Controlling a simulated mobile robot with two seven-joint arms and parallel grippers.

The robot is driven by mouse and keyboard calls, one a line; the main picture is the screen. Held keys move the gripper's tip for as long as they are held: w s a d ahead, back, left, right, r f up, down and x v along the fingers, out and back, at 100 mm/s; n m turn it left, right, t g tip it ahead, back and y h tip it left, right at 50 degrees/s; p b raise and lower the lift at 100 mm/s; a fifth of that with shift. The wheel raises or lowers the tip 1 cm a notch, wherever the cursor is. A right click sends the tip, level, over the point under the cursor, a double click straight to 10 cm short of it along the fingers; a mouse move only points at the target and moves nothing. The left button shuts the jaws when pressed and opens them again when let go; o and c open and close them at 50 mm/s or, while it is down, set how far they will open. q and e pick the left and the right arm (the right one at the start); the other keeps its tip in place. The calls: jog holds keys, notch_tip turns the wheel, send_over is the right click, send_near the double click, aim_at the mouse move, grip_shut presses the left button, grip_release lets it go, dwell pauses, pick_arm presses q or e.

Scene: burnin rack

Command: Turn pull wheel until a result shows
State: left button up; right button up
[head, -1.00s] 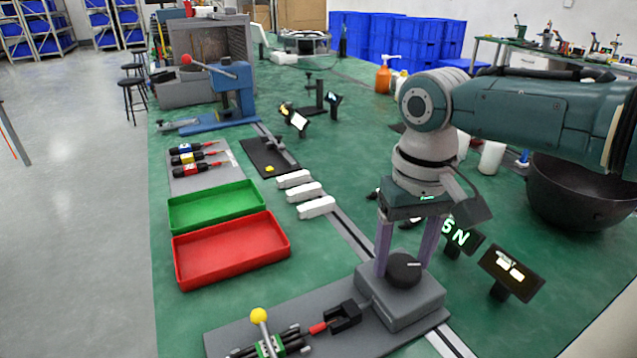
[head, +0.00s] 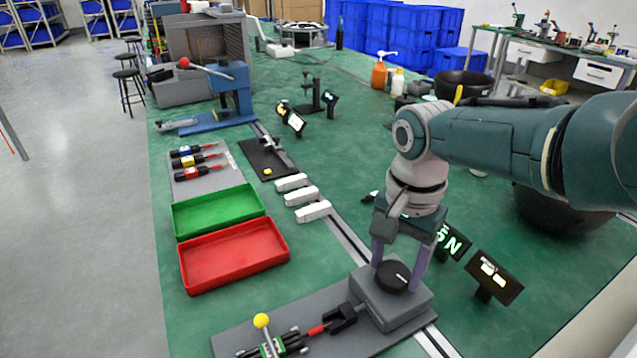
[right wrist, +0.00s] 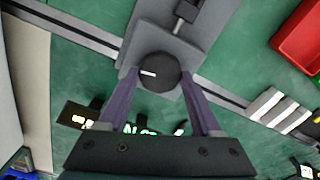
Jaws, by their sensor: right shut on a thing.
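My right gripper (head: 398,270) points down and is shut on the wheel, one purple finger on each side. In the right wrist view the wheel (right wrist: 158,72) sits between the fingertips (right wrist: 160,78), its white mark toward the left. A red-handled part (head: 318,329) lies in line with the black clamp (head: 342,318) on the plate. A small display (head: 450,243) reads "5 N", partly behind the gripper. My left gripper is out of view.
A second dark display (head: 494,277) stands right of the block, its lit content unclear. A red tray (head: 235,275) and green tray (head: 218,232) lie to the left, with white blocks (head: 313,211) beside them. A yellow-knobbed lever fixture (head: 262,321) stands at the front.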

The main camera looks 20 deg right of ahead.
aim_at(396, 271)
jog(key=shift+m, duration=1.3)
jog(key=o, duration=1.4)
jog(key=shift+c, duration=0.2)
notch_tip(396, 271, up, 10)
jog(key=p, duration=0.8)
